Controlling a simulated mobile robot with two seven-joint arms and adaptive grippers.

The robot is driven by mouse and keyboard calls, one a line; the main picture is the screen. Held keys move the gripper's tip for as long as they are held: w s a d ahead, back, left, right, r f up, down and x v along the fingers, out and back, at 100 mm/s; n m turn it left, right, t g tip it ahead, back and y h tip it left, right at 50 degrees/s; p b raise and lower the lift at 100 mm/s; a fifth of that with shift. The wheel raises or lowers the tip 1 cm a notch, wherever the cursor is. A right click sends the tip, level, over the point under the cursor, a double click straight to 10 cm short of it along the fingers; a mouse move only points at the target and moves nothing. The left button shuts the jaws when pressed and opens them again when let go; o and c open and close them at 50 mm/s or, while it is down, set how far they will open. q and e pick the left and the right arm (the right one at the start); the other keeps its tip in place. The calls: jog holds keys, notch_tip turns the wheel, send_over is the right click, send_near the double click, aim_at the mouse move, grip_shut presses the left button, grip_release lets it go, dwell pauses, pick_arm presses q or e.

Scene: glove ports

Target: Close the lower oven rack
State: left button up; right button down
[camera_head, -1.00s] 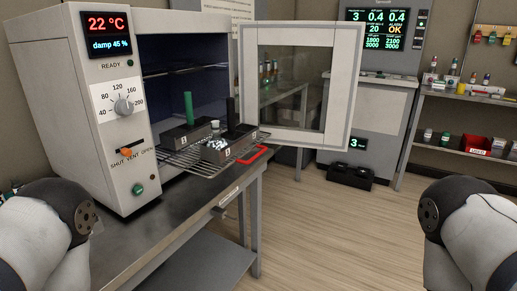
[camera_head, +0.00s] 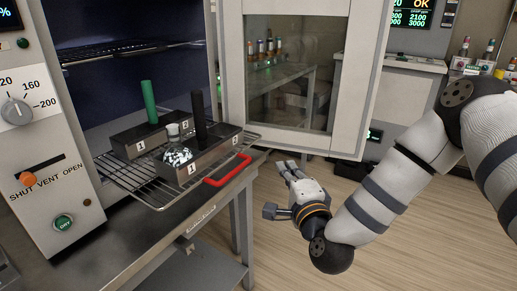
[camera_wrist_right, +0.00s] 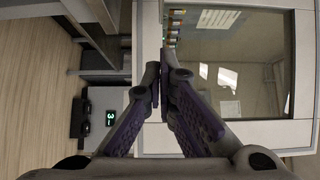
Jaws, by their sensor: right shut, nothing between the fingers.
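The lower oven rack (camera_head: 135,180) is a wire shelf pulled out of the oven's front, with a red handle (camera_head: 228,170) on its outer edge. My left gripper is not in view.
The upper rack (camera_head: 125,50) sits inside the oven. The oven stands on a steel bench (camera_head: 120,240). The open door is close behind my right gripper. Floor (camera_head: 400,255) is clear to the right of the bench.

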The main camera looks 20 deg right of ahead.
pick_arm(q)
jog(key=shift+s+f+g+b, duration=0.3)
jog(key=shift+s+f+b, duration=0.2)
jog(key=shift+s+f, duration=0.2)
pick_arm(e)
jog(key=w+a, duration=0.1)
jog(key=w, duration=0.9)
jog(key=shift+w+a, duration=0.2)
jog(key=shift+w, duration=0.15)
jog(key=shift+f, duration=0.1)
jog(key=shift+a, duration=0.1)
